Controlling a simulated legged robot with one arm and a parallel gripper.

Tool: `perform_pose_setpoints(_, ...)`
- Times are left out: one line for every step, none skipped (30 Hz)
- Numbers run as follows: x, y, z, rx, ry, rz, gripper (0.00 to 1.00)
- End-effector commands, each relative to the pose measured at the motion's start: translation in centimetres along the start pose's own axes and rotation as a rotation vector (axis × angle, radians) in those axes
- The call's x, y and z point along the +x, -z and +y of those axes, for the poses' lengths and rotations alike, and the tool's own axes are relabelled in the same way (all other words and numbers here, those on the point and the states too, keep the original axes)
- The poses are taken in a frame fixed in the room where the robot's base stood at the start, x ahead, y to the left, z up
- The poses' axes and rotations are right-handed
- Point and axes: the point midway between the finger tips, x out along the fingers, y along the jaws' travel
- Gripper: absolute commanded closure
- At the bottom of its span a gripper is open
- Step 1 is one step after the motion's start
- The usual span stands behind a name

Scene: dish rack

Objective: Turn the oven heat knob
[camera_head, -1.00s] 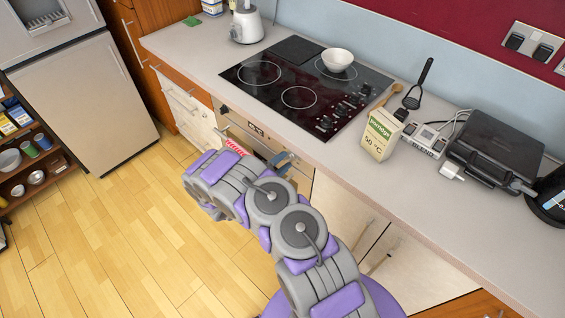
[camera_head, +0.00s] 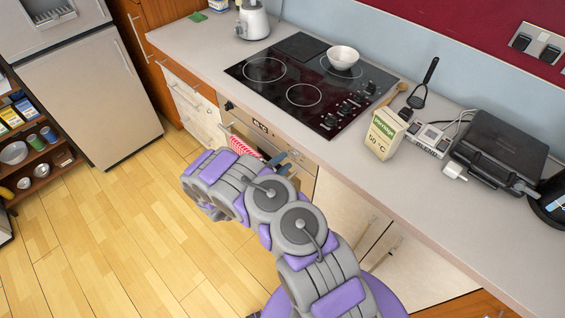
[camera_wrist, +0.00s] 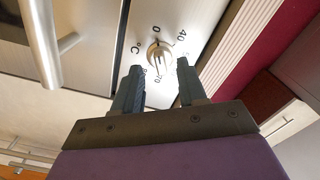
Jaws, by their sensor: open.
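The oven heat knob (camera_wrist: 159,54) is a round metal knob on the oven's steel panel, ringed by printed temperature numbers, in the wrist view. My gripper (camera_wrist: 160,66) is open, with its two dark fingers pointing at the knob, one on each side of it in the picture. I cannot tell whether the fingers touch the knob or stop short of it. In the head view the oven front (camera_head: 262,126) sits under the hob, and my arm hides its lower part. The knob itself cannot be made out there.
A long metal oven handle (camera_wrist: 42,42) is left of the knob in the wrist view. The counter (camera_head: 365,172) overhangs the oven and bears the black hob (camera_head: 283,92), a white bowl (camera_head: 343,57) and a porridge box (camera_head: 384,134). Open wooden floor (camera_head: 110,240) lies to the left.

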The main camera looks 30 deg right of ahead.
Motion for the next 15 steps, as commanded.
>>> perform_pose_setpoints(-0.3, 0.0, -0.1, 0.0, 0.001, -0.002, 0.59)
perform_pose_setpoints(-0.6, 0.0, -0.1, 0.0, 0.001, -0.002, 0.59)
perform_pose_setpoints(-1.0, 0.0, -0.1, -0.001, 0.001, -0.002, 0.59)
perform_pose_setpoints(-1.3, 0.0, -0.1, -0.001, 0.001, -0.003, 0.59)
perform_pose_setpoints(-1.5, 0.0, -0.1, -0.001, 0.001, -0.003, 0.59)
perform_pose_setpoints(-1.9, 0.0, -0.1, -0.001, 0.001, -0.003, 0.59)
perform_pose_setpoints(-2.2, 0.0, -0.1, -0.001, 0.001, -0.002, 0.59)
perform_pose_setpoints(-2.5, 0.0, -0.1, -0.001, 0.001, -0.002, 0.59)
perform_pose_setpoints(-2.8, 0.0, -0.1, -0.001, 0.001, -0.004, 0.59)
perform_pose_setpoints(-3.1, 0.0, -0.1, -0.001, 0.001, -0.004, 0.59)
perform_pose_setpoints(-3.4, 0.0, -0.1, -0.001, 0.001, -0.003, 0.59)
perform_pose_setpoints(-3.7, 0.0, -0.1, -0.001, 0.0, -0.003, 0.59)
perform_pose_setpoints(-4.0, 0.0, -0.1, 0.0, 0.0, -0.003, 0.59)
perform_pose_setpoints(-4.3, -0.1, -0.1, 0.0, 0.0, -0.004, 0.59)
perform_pose_setpoints(-4.6, -0.1, -0.1, 0.0, 0.001, -0.004, 0.59)
